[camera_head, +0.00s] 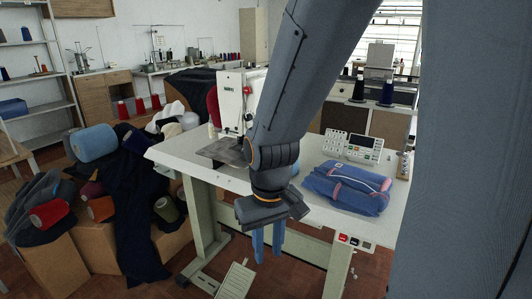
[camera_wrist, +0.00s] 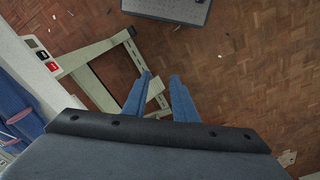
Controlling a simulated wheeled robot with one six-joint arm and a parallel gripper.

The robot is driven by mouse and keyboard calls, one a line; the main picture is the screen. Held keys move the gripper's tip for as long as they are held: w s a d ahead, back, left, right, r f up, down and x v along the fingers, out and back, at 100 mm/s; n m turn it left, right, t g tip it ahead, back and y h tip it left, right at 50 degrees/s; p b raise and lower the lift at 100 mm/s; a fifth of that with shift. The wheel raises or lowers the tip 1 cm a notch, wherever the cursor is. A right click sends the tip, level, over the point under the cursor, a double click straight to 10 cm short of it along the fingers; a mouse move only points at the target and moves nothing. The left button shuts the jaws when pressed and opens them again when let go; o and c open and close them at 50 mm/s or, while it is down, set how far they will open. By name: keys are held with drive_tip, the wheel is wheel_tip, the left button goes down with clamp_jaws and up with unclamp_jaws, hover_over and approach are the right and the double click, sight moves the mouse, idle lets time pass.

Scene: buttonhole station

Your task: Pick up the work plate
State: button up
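A flat grey metal plate (camera_head: 226,152) lies on the white table at the foot of the buttonhole machine (camera_head: 234,100); it looks like the work plate. My forearm hides part of the area to its right. My gripper (camera_head: 267,243) hangs in front of the table's front edge, to the right of the plate and nearer the camera, with its blue fingers pointing down. In the wrist view, my gripper (camera_wrist: 160,85) shows two fingers apart with only floor and part of the table frame between and beyond them. The plate does not show in the wrist view.
The white table (camera_head: 310,215) carries a folded blue garment (camera_head: 347,187) and a control panel (camera_head: 352,147). Thread cones and dark cloth (camera_head: 135,200) crowd the left.

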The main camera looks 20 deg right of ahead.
drive_tip(key=w+d+n+t+p, duration=0.1)
drive_tip(key=w+n+t+p, duration=0.45)
drive_tip(key=w, duration=1.75)
drive_tip(key=n+t+y, duration=0.2)
drive_tip(key=n+t, duration=1)
drive_tip(key=n, duration=0.1)
approach(218, 156)
drive_tip(key=w, duration=0.2)
drive_tip(key=shift+w+a+f+p, duration=0.15)
drive_tip(key=shift+w+p, duration=0.35)
drive_tip(key=shift+w, duration=0.75)
drive_tip(key=shift+w+a+r+p, duration=0.1)
drive_tip(key=shift+w+a+p, duration=0.3)
drive_tip(key=shift+w, duration=0.9)
drive_tip(key=shift+w+a+f+p, duration=0.1)
drive_tip(key=shift+w+p, duration=0.5)
drive_tip(key=shift+w, duration=0.65)
clamp_jaws()
